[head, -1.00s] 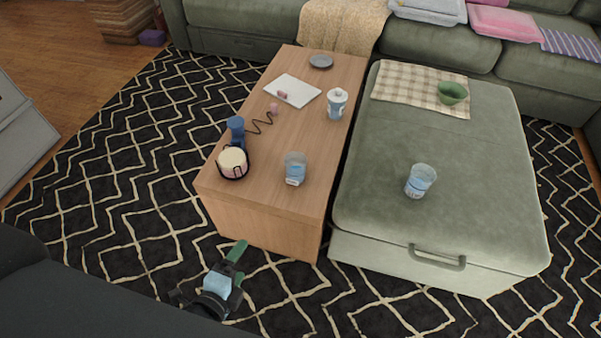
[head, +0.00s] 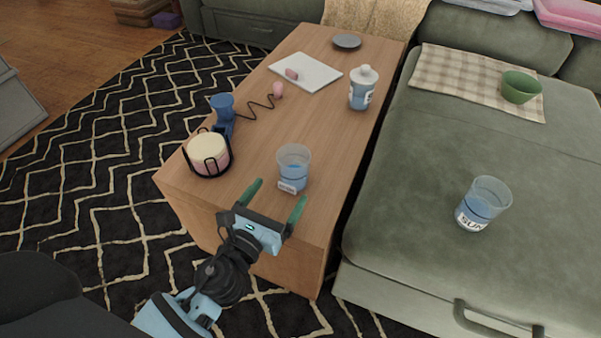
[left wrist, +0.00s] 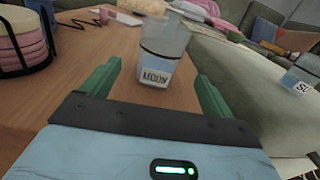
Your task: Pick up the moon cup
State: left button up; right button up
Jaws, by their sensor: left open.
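The moon cup (head: 293,166) is a clear cup with a blue lower part and a white label. It stands upright near the front end of the wooden table. In the left wrist view the cup (left wrist: 163,50) shows its label reading MOON, ahead of the fingers and roughly between them. My left gripper (head: 277,199) is open and empty, just in front of the cup and apart from it. Its green fingers point toward the cup. It also shows in the left wrist view (left wrist: 155,90). My right gripper is not in view.
A similar cup labelled SUN (head: 482,204) stands on the green ottoman (head: 420,190).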

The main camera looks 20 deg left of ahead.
aim_at(287, 181)
pick_arm(q)
jog(key=shift+w, duration=0.55)
jog(key=shift+w+d, duration=0.2)
jog(key=shift+w, duration=1.5)
jog(key=shift+w+d, duration=0.15)
jog(key=shift+w, duration=1.55)
jog(key=c, duration=1.1)
